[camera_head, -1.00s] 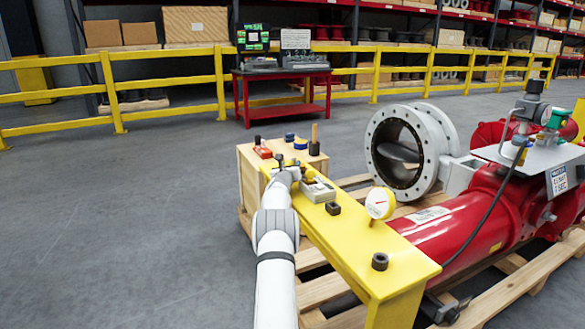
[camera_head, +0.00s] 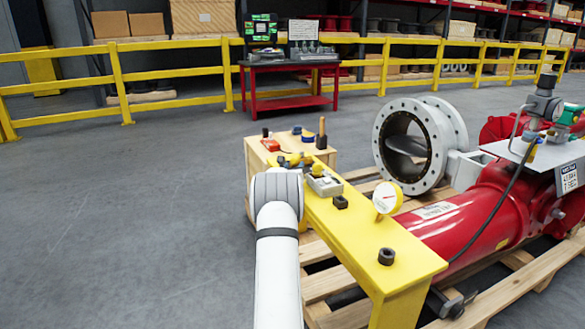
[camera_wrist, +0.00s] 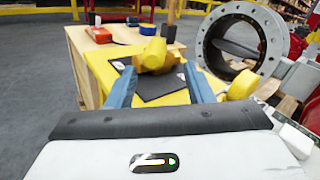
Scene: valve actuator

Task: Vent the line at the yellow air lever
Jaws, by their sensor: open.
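My gripper (camera_wrist: 160,72) has its two blue fingers spread apart with nothing between them that it clearly holds. A rounded yellow piece (camera_wrist: 153,54) stands just beyond the fingertips, above a dark plate on the yellow bench (camera_wrist: 200,92). In the head view my arm hides most of the gripper at the bench's far left end. A small yellow part (camera_head: 530,147) shows on the fittings over the red actuator (camera_head: 470,215), far right of my gripper. It may be the air lever; it is too small to tell its position.
The bench (camera_head: 350,235) also bears a white-faced gauge (camera_head: 387,197) and black sockets (camera_head: 386,256). A wooden crate (camera_head: 262,155) with tools stands behind its far end. A grey flanged valve (camera_head: 405,150) adjoins the actuator on a pallet. The floor at left is clear.

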